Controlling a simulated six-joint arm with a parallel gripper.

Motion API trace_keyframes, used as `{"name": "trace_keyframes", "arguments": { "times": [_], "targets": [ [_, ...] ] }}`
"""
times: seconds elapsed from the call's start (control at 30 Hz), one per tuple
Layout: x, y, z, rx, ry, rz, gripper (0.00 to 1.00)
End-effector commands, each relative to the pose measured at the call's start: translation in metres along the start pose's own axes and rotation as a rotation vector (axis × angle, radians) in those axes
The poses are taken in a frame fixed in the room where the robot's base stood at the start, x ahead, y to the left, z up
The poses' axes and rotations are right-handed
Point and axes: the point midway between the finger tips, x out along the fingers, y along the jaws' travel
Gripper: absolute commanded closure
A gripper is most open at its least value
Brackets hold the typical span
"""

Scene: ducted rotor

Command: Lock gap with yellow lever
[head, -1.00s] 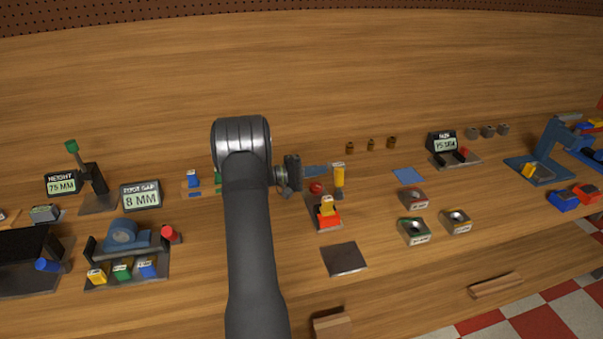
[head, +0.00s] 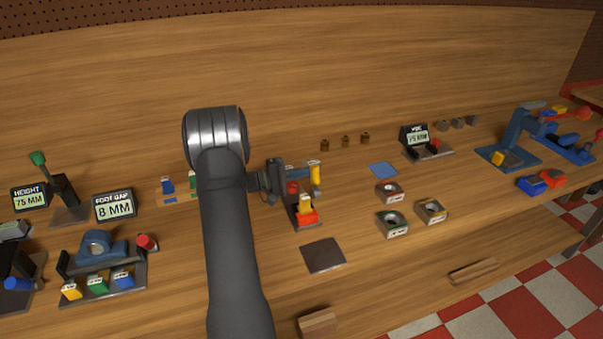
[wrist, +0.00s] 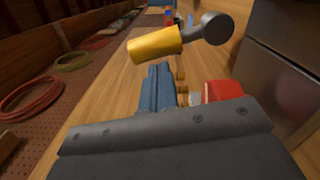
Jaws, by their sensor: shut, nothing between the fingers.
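The yellow lever (head: 315,172) stands up in the middle of the bench in the head view. In the wrist view its yellow handle (wrist: 155,44) lies across the view on a grey arm, just beyond my fingertips. My gripper (head: 302,171) is shut and empty, its blue fingers reaching right to beside the lever. In the wrist view the gripper (wrist: 157,70) ends just below the handle; I cannot tell whether they touch.
A red knob (head: 292,188) and a red-and-yellow block (head: 306,211) sit close below the gripper. A dark square plate (head: 323,255) lies in front. The left fixture (head: 148,272) holds yellow, green and blue tabs. Square ring parts (head: 431,211) lie to the right.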

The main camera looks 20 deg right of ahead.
Motion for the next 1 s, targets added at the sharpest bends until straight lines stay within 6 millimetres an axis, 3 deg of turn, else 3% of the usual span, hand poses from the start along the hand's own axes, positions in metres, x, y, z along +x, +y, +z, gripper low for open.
{"name": "trace_keyframes", "arguments": {
  "times": [0.6, 0.83, 1.0],
  "targets": [
    [0.001, 0.003, 0.008, 0.229, -0.003, -0.013, 1.0],
    [0.002, 0.006, 0.018, 0.226, -0.003, -0.013, 1.0],
    [0.002, 0.007, 0.029, 0.374, -0.004, -0.019, 1.0]
  ]
}}
